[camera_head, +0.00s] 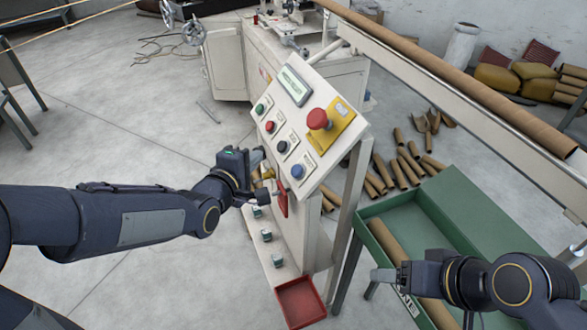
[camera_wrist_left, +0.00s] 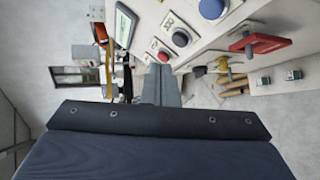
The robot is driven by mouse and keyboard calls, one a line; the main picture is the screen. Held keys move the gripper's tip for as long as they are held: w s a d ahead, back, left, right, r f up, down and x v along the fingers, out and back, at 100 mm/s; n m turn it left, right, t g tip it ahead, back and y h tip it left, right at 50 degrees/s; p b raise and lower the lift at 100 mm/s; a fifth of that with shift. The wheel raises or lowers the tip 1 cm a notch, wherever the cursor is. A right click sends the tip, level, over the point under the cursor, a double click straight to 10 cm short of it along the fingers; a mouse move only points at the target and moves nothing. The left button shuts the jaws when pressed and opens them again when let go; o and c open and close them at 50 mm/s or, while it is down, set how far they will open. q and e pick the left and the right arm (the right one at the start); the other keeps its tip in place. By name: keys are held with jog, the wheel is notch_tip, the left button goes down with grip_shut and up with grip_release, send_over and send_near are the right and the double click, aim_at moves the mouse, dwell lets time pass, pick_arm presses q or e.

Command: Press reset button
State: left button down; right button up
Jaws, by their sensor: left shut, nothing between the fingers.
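The tilted control panel (camera_head: 305,125) stands in the middle of the head view. It carries a row of green (camera_head: 260,109), red (camera_head: 270,126), dark (camera_head: 283,147) and blue (camera_head: 297,171) buttons. Their labels are too small to read, so I cannot tell which is the reset button. My left gripper (camera_head: 259,157) is shut and empty, just left of the row's lower part. In the left wrist view its fingers (camera_wrist_left: 170,86) point towards the panel, with the blue button (camera_wrist_left: 212,8) above right. My right gripper (camera_head: 382,275) is over the green tray; its jaw gap is unclear.
A large red mushroom button (camera_head: 318,119) on a yellow plate and a screen (camera_head: 294,84) are on the same panel. A red handle (camera_head: 283,198) sticks out below it. A green tray (camera_head: 455,200) with a cardboard tube stands right; a red bin (camera_head: 300,303) is at the front.

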aim_at(294, 166)
pick_arm(q)
jog(key=shift+f, duration=0.1)
jog(key=w+d+f+b, duration=0.2)
jog(key=d+f+b, duration=0.1)
jog(key=d+f, duration=0.2)
jog(key=shift+d+f, duration=0.25)
jog(key=shift+d, duration=0.45)
jog(key=shift+b, duration=0.3)
dwell(1.6)
jog(key=shift+w+d+f+b, duration=0.15)
jog(key=shift+d+f+b, duration=0.15)
jog(key=shift+b, duration=0.2)
jog(key=shift+d+f+b, duration=0.3)
jog(key=shift+b, duration=0.1)
dwell(0.5)
jog(key=shift+r, duration=0.1)
jog(key=shift+a+r, duration=0.5)
jog(key=shift+a, duration=0.1)
